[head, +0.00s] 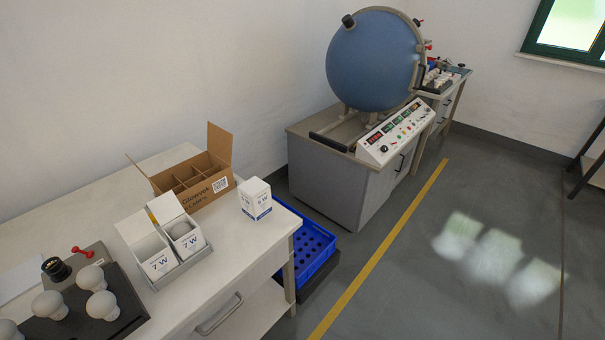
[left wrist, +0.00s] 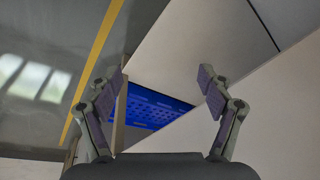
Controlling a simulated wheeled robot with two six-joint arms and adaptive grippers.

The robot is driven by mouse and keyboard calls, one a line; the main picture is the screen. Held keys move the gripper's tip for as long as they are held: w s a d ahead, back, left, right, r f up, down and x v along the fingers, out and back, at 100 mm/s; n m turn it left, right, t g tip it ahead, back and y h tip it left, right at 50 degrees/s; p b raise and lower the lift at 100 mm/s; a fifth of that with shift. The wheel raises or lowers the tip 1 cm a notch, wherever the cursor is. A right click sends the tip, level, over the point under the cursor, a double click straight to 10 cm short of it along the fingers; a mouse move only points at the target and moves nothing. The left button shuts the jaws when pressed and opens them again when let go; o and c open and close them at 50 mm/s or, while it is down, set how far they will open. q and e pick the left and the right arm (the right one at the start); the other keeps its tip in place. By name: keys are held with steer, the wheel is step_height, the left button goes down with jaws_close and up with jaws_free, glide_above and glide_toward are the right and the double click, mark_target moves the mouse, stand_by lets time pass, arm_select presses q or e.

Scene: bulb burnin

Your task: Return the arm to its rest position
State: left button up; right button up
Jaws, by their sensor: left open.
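My left gripper (left wrist: 160,80) shows in the left wrist view with its two fingers spread wide. It is open, and nothing is between the fingers. Behind it in that view are the blue crate (left wrist: 162,106), a pale flat surface and the grey floor with a yellow line. Neither of my arms shows in the head view. My right gripper is in neither view.
The white bench (head: 226,245) bears a cardboard box (head: 207,190), a white 7 W carton (head: 256,203), two open cartons in a tray and several bulbs (head: 103,305). A blue sphere (head: 372,60) stands behind. The blue crate (head: 322,238) sits low beside the bench.

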arm_select(q)
steer(key=s+a+f+g, duration=0.1)
steer(key=s+f, duration=1.9)
steer(key=f, duration=0.1)
steer(key=shift+s+a, duration=0.3)
steer(key=shift+c, duration=0.2)
